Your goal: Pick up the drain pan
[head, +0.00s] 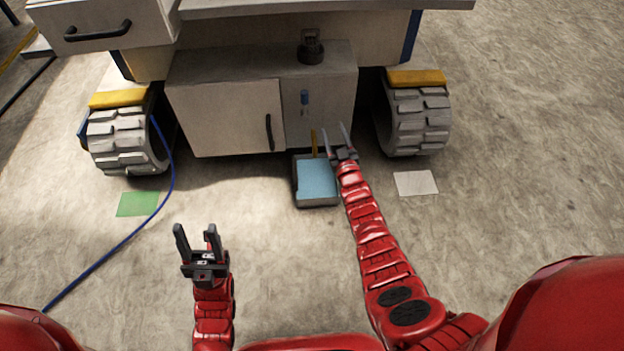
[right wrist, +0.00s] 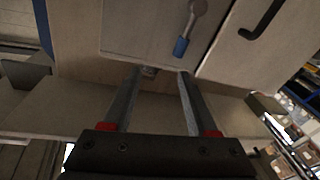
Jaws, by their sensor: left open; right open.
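The drain pan (head: 318,202) is a small grey tray with a light blue inside, on the floor in front of the cabinet in the head view. A thin yellow upright piece (head: 314,142) shows at its back edge; I cannot tell whether it belongs to the pan. My right gripper (head: 333,127) is open, at the pan's back right in the picture, with its fingers pointing toward the cabinet. In the right wrist view, its open jaws (right wrist: 160,71) have no pan between them. My left gripper (head: 195,228) is open and empty, left of and nearer than the pan.
A cabinet (head: 225,115) with a black handle and blue-handled lever (head: 304,97) stands behind the pan, between two chunky wheels (head: 128,140) (head: 418,120). A blue cable (head: 120,235) crosses the left floor. Green (head: 138,204) and white (head: 415,183) squares lie flat.

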